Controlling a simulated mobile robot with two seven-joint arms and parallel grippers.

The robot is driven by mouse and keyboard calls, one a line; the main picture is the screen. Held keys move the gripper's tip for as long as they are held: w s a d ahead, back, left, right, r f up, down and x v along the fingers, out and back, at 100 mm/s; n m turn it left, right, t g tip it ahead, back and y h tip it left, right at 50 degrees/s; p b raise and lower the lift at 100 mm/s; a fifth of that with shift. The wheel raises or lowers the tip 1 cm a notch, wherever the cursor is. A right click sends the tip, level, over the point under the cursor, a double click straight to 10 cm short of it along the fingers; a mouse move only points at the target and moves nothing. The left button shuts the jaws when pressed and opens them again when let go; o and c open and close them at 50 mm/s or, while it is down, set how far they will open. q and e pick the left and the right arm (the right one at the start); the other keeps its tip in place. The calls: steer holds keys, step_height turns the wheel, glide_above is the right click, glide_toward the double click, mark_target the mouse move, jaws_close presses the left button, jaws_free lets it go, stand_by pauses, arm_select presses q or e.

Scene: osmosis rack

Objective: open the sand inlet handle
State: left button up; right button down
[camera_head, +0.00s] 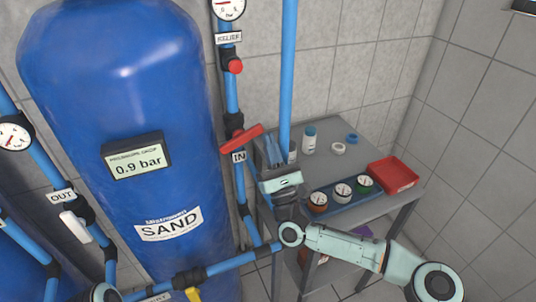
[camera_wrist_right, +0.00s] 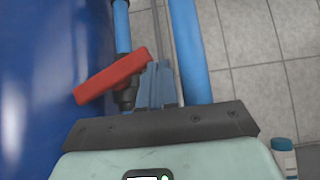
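The sand inlet handle is a red lever (camera_head: 240,138) on the blue vertical pipe right of the SAND tank, just above the IN label (camera_head: 239,157). It lies across the pipe, its right end tilted up. In the right wrist view the red lever (camera_wrist_right: 112,77) is left of my fingers, its right end close to them; I cannot tell if they touch. My right gripper (camera_head: 273,150) is just right of and slightly below the lever. Its fingers (camera_wrist_right: 158,85) are close together with nothing seen between them. My left gripper is not in view.
The blue SAND tank (camera_head: 120,70) stands left. A thick blue pipe (camera_head: 287,70) rises just right of my right gripper. A grey table (camera_head: 385,150) behind holds a red tray (camera_head: 393,174), bottles and several small gauges. A red knob (camera_head: 236,66) is higher on the inlet pipe.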

stand_by(0.3)
steer(key=b+v, duration=0.2)
steer(key=v, duration=1.1)
steer(key=shift+s+f, duration=0.1)
